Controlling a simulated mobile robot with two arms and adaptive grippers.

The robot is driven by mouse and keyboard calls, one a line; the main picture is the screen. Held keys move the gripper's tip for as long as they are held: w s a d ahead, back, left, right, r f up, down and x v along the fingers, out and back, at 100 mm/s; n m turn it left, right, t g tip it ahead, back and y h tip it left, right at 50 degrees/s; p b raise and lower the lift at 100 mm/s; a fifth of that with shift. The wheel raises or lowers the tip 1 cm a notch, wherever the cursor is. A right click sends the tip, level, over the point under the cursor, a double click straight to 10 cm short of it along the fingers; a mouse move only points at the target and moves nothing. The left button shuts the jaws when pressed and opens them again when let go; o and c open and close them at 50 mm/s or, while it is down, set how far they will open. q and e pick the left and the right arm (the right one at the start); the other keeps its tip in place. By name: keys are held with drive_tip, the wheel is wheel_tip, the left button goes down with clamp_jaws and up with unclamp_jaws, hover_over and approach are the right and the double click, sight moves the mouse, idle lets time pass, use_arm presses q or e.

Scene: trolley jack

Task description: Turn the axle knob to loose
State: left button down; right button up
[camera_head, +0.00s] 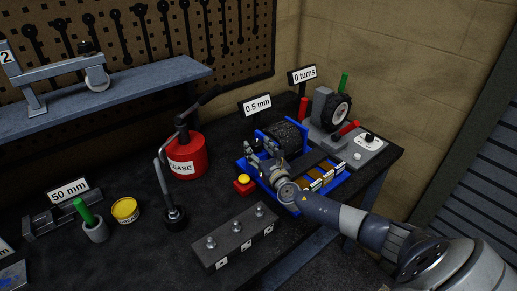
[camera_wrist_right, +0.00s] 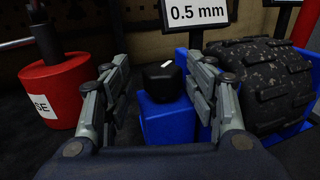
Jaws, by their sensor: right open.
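A black knob with a small white mark (camera_wrist_right: 163,78) sits on top of a blue block (camera_wrist_right: 166,118) in the right wrist view. It is beside a knobby black tyre (camera_wrist_right: 262,85) held in a blue stand. My right gripper (camera_head: 257,153) is open, with one finger on each side of the knob in the wrist view. Whether the fingers touch it cannot be told. In the head view my gripper and wrist hide the knob, and the tyre (camera_head: 287,136) shows just behind. No lettering on the knob is readable. My left gripper is not in view.
A red grease can (camera_head: 187,158) stands left of my right gripper, with a red box with a yellow button (camera_head: 244,183) nearer. The "0.5 mm" sign (camera_head: 257,105) is behind. A grey stand with a wheel (camera_head: 338,110) and a white dial plate (camera_head: 368,139) is right.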

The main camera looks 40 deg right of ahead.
drive_tip(key=shift+s+d, duration=0.1)
drive_tip(key=v, duration=0.8)
